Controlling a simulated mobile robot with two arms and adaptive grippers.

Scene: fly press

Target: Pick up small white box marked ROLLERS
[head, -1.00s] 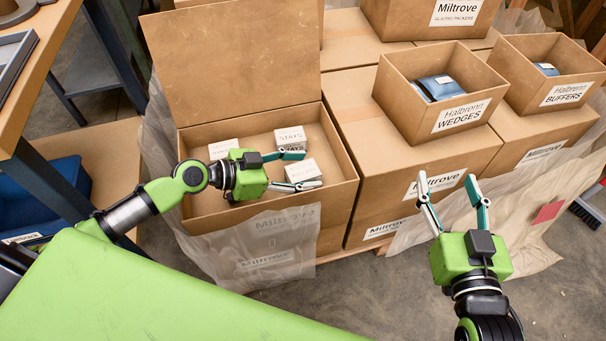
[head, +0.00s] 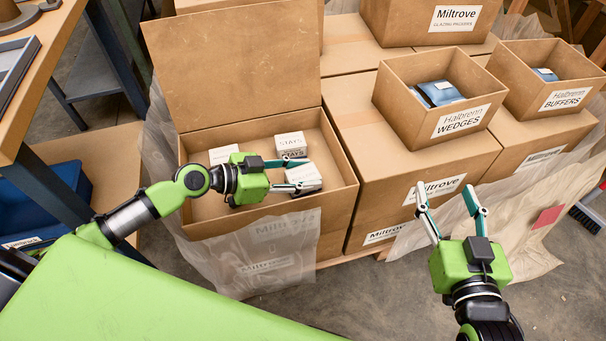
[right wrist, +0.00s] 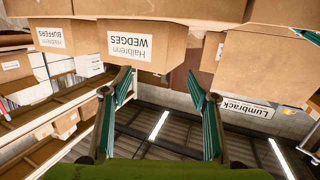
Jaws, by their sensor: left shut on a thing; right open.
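My left gripper (head: 297,174) is inside the open carton (head: 344,187), shut on a small white box (head: 305,178) at the carton's right side. The lettering on this box is too small to read, so I cannot confirm ROLLERS. A white box marked STAYS (head: 291,142) stands just behind the upper finger. Another white box (head: 222,155) is at the left, partly hidden by my gripper; its label is unreadable. My right gripper (head: 448,205) is open and empty in front of the cartons; its open fingers show in the right wrist view (right wrist: 160,90).
The carton's raised lid (head: 235,65) stands at its back, and clear plastic (head: 265,255) hangs over its front. To the right are open boxes marked WEDGES (head: 460,118) and BUFFERS (head: 565,97) on larger cartons. A green surface (head: 150,295) fills the lower left.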

